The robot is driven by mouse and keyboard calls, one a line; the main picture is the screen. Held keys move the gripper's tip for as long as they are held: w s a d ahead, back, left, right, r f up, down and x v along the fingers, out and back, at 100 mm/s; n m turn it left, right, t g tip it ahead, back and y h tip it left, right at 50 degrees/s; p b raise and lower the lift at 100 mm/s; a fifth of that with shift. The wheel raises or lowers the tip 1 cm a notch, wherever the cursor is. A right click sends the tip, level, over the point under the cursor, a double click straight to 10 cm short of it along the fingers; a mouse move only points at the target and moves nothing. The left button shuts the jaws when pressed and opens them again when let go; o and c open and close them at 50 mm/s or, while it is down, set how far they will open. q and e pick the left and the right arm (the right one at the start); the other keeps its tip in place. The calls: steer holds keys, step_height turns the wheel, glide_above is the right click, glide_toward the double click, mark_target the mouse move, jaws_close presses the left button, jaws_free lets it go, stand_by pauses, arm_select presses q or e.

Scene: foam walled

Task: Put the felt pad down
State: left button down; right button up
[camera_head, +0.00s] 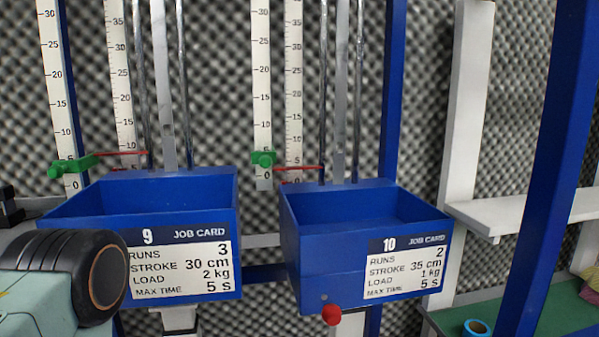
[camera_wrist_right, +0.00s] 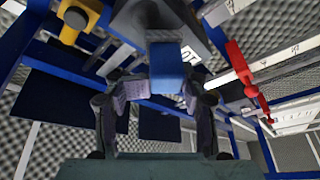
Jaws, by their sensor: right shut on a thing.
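My right gripper (camera_wrist_right: 162,90) shows in the right wrist view, its two dark fingers closed in from both sides. Between the fingertips is a small, plain blue block-like piece (camera_wrist_right: 169,70), which I take to be the felt pad. Its lower part is between the fingers, and its far side is hidden. I cannot tell from this view whether it touches anything beyond the fingers. The head view shows neither the right gripper nor the pad. My left gripper is in neither view.
Blue bins 9 (camera_head: 150,195) and 10 (camera_head: 330,255) with job cards stand ahead, before scales and rods. A red knob (camera_head: 332,315) juts from bin 10. A white shelf (camera_head: 520,215), blue post (camera_head: 548,170) and blue tape roll (camera_head: 477,327) are at right.

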steer(key=s+d+b, duration=0.1)
steer(key=s+b, duration=0.2)
steer(key=s, duration=0.3)
steer(key=shift+b, duration=0.4)
